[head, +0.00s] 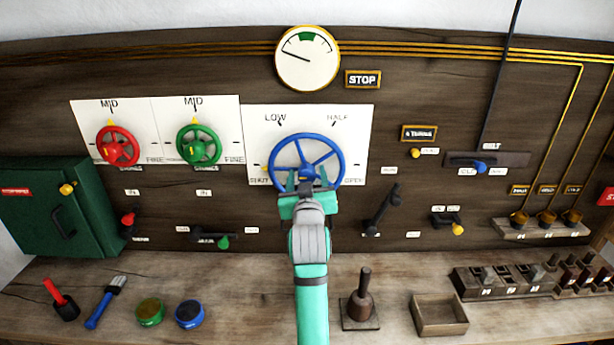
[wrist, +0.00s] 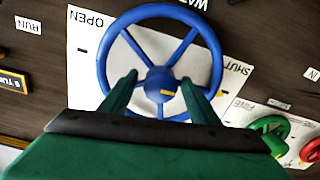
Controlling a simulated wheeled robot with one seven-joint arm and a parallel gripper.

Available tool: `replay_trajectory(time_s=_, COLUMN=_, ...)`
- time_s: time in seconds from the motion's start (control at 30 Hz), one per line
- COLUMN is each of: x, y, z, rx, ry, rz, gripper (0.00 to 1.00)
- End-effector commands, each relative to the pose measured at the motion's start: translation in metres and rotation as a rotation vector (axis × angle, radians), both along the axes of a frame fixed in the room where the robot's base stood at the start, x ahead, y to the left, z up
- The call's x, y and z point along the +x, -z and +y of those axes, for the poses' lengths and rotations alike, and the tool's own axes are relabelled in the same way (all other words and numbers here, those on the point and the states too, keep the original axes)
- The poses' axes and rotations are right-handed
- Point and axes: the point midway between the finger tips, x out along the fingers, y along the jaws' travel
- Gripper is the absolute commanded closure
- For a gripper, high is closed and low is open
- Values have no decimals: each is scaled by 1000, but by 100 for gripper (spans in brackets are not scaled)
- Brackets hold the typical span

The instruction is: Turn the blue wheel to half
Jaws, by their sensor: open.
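The blue wheel (head: 328,148) is mounted on a white plate (head: 362,120) marked SHUT, LOW, HALF and OPEN. A small yellow mark shows at the wheel's left edge, by SHUT. My gripper (head: 306,180) is open at the lower middle of the wheel and hides part of its lower rim. In the wrist view the blue wheel (wrist: 104,62) appears turned over, with OPEN at left and SHUT at right. My gripper's two fingers (wrist: 158,92) stand apart, one each side of the hub. I cannot tell whether they touch the wheel.
A green wheel (head: 211,146) and a red wheel (head: 127,148) are on plates to the left. A round gauge (head: 308,58) is above. A black lever (head: 384,208) is close at lower right. The bench below holds a wooden tray (head: 439,328) and tools.

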Motion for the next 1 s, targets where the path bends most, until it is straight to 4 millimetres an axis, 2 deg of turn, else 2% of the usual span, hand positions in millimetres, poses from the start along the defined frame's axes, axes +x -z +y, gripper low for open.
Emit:
replay_trajectory(time_s=0.33, x=4, y=0, z=0, rx=0, ry=0, rz=0, gripper=44)
replay_trajectory(time_s=0.37, x=4, y=0, z=0, rx=0, ry=0, rz=0, gripper=49)
replay_trajectory(time_s=0.5, x=4, y=0, z=0, rx=0, ry=0, rz=0, gripper=83)
replay_trajectory(time_s=0.53, x=4, y=0, z=0, rx=0, ry=0, rz=0, gripper=85)
replay_trajectory(time_s=0.8, x=4, y=0, z=0, rx=18, ry=0, rz=0, gripper=85)
replay_trajectory(time_s=1.0, x=4, y=0, z=0, rx=100, ry=0, rz=0, gripper=85)
